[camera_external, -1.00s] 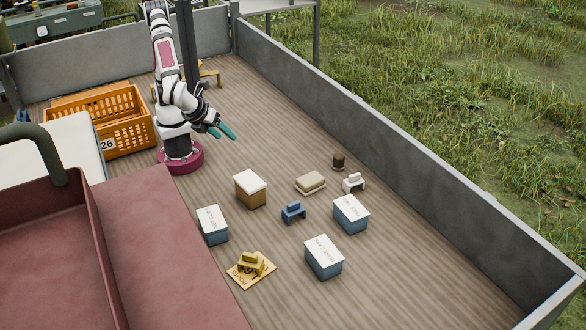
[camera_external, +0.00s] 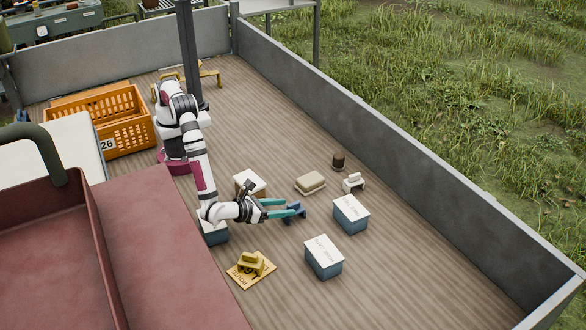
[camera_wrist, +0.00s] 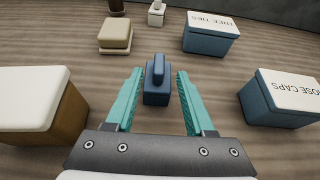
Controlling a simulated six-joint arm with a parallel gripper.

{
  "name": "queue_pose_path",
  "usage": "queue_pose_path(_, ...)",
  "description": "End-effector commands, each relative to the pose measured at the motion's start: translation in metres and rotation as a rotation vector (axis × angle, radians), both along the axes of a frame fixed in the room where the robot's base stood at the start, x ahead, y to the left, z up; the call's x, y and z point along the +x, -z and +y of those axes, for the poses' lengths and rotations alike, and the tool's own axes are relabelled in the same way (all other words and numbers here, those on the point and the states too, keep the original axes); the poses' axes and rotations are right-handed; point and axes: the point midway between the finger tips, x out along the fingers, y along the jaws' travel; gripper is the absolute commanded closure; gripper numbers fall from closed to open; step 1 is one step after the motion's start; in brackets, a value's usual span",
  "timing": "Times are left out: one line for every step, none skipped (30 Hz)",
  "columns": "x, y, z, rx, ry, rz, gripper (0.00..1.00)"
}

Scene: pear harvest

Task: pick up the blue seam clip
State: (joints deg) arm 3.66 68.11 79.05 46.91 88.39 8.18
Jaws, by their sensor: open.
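The blue seam clip (camera_external: 295,213) stands on the wooden deck, partly hidden by my fingers in the external view. In the wrist view the clip (camera_wrist: 157,84) has a wide block base with a narrower raised part on top. My gripper (camera_external: 291,208) reaches it from the left with its teal fingers. In the wrist view my gripper (camera_wrist: 158,82) is open, one finger on each side of the clip, with a gap on both sides. Nothing is held.
A white-topped brown box (camera_wrist: 35,100) is close on the left. A box marked hose caps (camera_wrist: 285,100) is on the right and a tree ties box (camera_wrist: 210,38) behind. A beige block (camera_wrist: 115,35) and white clip (camera_wrist: 156,14) stand farther back. A yellow clip (camera_external: 252,262) sits on a board.

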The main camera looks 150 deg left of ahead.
Motion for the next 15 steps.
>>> queue_pose_path(-0.002, 0.002, 0.011, -0.001, -0.004, 0.001, 0.46)
queue_pose_path(-0.003, 0.003, 0.017, 0.0, -0.005, 0.001, 0.46)
queue_pose_path(-0.004, 0.004, 0.025, -0.001, -0.005, 0.001, 0.46)
queue_pose_path(-0.004, 0.007, 0.03, -0.001, -0.004, 0.001, 0.46)
queue_pose_path(-0.004, 0.009, 0.034, 0.0, -0.003, 0.001, 0.46)
queue_pose_path(-0.004, 0.01, 0.039, -0.001, -0.003, 0.0, 0.46)
queue_pose_path(-0.004, 0.011, 0.041, -0.001, -0.002, 0.0, 0.46)
queue_pose_path(-0.004, 0.012, 0.042, -0.001, -0.001, 0.0, 0.46)
queue_pose_path(-0.004, 0.012, 0.043, -0.001, 0.0, 0.0, 0.46)
queue_pose_path(-0.004, 0.012, 0.043, -0.001, 0.0, 0.0, 0.46)
queue_pose_path(-0.003, 0.012, 0.042, -0.001, 0.0, 0.0, 0.46)
queue_pose_path(-0.003, 0.012, 0.042, -0.001, 0.0, 0.0, 0.46)
queue_pose_path(-0.003, 0.012, 0.042, -0.001, 0.0, 0.0, 0.46)
queue_pose_path(-0.003, 0.012, 0.042, -0.001, 0.0, 0.0, 0.48)
queue_pose_path(-0.003, 0.012, 0.042, -0.001, 0.0, 0.0, 0.55)
